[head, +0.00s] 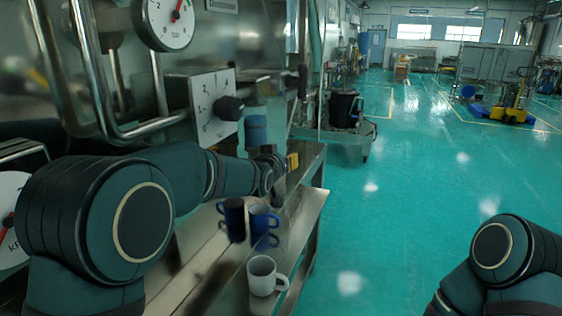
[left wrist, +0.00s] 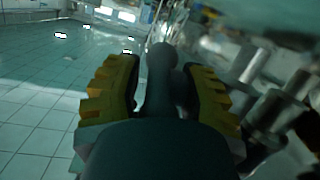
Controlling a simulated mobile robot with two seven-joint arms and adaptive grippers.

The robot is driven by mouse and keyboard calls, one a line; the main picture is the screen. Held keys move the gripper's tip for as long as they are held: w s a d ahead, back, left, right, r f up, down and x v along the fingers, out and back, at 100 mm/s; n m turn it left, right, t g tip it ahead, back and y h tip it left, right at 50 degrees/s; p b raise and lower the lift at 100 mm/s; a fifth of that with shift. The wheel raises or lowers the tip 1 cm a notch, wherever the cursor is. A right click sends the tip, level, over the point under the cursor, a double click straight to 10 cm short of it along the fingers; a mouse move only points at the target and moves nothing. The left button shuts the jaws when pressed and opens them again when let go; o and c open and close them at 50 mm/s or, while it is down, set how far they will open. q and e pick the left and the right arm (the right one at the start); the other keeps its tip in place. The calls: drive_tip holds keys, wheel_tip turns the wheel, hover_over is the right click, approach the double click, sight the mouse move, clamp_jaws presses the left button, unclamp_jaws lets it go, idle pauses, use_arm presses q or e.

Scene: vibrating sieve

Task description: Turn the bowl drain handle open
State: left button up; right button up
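The dark handle with a rounded knob end (left wrist: 162,62) shows in the left wrist view, taken to be the bowl drain handle. It lies between the two yellow fingers of my left gripper (left wrist: 163,90). The fingers stand wide apart on either side of it, with narrow gaps; firm contact is not visible. In the head view my left gripper (head: 288,162) is at the end of the arm reaching right along the steel machine, mostly hidden by its own wrist. I cannot make out the handle there. My right gripper is out of frame; only its arm shows at bottom right.
A steel bench (head: 305,215) below my left arm carries a black mug (head: 233,222), a blue mug (head: 258,222) and a white mug (head: 262,276). A panel with a black knob (head: 230,108) and a gauge (head: 170,22) are close at left. Open green floor lies right.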

use_arm(q)
drive_tip(key=v, duration=1.2)
